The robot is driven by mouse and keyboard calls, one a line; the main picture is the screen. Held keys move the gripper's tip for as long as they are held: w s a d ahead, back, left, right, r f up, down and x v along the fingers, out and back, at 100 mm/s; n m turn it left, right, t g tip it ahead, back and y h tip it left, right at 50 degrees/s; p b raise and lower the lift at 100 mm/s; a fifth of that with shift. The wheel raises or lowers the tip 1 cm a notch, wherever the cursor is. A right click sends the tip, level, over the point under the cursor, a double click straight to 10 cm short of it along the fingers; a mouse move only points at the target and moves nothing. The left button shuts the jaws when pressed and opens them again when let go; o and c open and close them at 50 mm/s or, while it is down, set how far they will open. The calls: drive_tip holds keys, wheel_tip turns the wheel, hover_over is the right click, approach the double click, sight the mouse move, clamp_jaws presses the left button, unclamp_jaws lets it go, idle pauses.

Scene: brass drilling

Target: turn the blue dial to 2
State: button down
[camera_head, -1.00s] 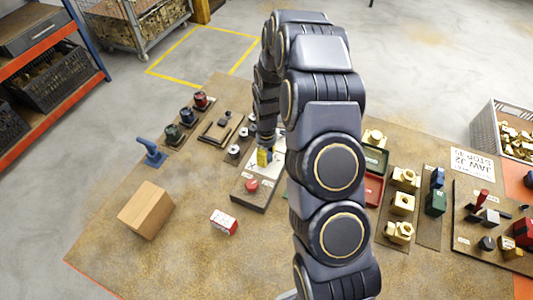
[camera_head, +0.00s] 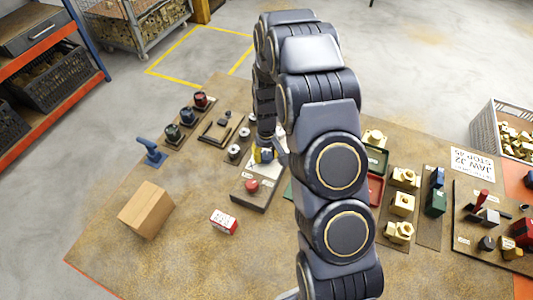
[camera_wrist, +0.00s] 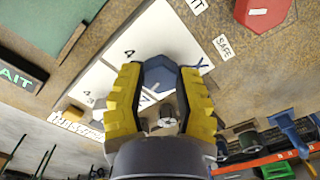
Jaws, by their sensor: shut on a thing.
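The blue dial (camera_wrist: 158,74) is a faceted knob on a white number plate (camera_wrist: 110,62) in the wrist view. My gripper (camera_wrist: 159,78) has its yellow fingers on either side of the dial and is shut on it. Two 4s and a 3 can be read on the plate to the left of the dial; the rest of the scale is partly covered by the fingers. In the head view my gripper (camera_head: 263,155) is over the far part of the dial's board (camera_head: 242,195), and my arm hides much of it. Which number the dial points to cannot be told.
A red button (camera_head: 252,186) is on the same board. A cardboard box (camera_head: 146,209) and a red-and-white block (camera_head: 223,222) stand nearer on the table. Knobs and fixtures stand behind to the left; brass parts (camera_head: 402,204) stand right of my arm.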

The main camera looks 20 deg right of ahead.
sight(266, 155)
drive_tip(key=shift+m, duration=1.1)
drive_tip(key=c, duration=0.7)
unclamp_jaws()
drive_tip(key=shift+o, duration=0.2)
wheel_tip(266, 155, up, 12)
